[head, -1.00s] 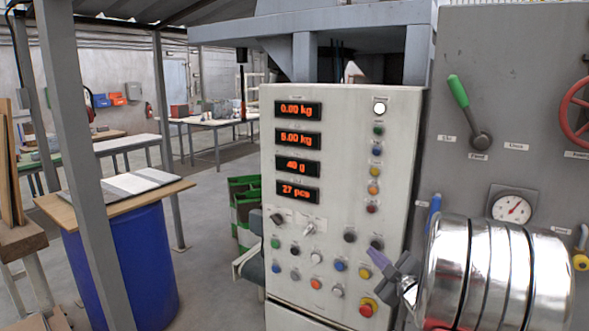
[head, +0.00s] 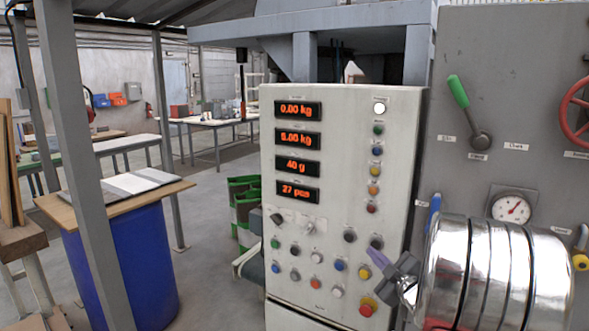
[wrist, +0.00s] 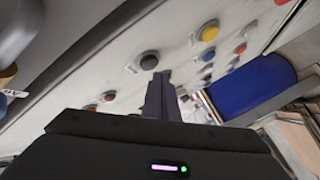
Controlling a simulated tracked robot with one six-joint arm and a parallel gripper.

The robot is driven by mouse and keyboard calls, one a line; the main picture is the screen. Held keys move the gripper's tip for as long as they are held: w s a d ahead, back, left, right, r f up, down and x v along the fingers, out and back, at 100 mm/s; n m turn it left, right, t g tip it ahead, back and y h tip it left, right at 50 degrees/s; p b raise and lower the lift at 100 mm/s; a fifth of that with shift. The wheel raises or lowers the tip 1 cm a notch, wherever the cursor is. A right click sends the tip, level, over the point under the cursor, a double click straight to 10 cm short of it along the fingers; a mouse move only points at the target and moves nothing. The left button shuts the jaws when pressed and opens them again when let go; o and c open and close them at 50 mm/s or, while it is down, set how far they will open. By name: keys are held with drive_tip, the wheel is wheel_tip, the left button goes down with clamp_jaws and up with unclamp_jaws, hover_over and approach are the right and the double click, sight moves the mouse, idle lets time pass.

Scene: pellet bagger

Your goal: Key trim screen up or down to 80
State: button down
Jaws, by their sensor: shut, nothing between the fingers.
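The pale control cabinet (head: 335,120) carries a column of red-lit screens. The third screen (head: 298,166) reads 40 g; the small labels are too blurred to tell which is trim. In the wrist view my shut fingers (wrist: 158,76) point at the panel, near a dark round button (wrist: 148,60). I cannot tell whether they touch it.
The other screens read 0.00 kg (head: 298,110), 5.00 kg (head: 298,140) and 27 pcs (head: 298,189). A red stop button (head: 368,307) sits low on the panel. A grey machine wall with a green-handled lever (head: 458,92) stands at the right. A blue drum (head: 122,265) stands at the left.

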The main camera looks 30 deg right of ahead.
drive_tip(key=shift+w+d, duration=0.1)
drive_tip(key=shift+d, duration=0.05)
drive_tip(key=shift+w+d, duration=0.2)
drive_tip(key=shift+d, duration=0.05)
drive_tip(key=shift+w+d, duration=0.15)
drive_tip(key=shift+d, duration=0.1)
idle(0.8)
drive_tip(key=shift+a, duration=0.1)
drive_tip(key=shift+s+a, duration=0.35)
drive_tip(key=shift+a, duration=0.25)
drive_tip(key=shift+a, duration=0.1)
drive_tip(key=s+a, duration=0.2)
drive_tip(key=a, duration=0.3)
drive_tip(key=shift+s, duration=0.4)
idle(0.3)
drive_tip(key=shift+w+a+r, duration=0.1)
idle(2.1)
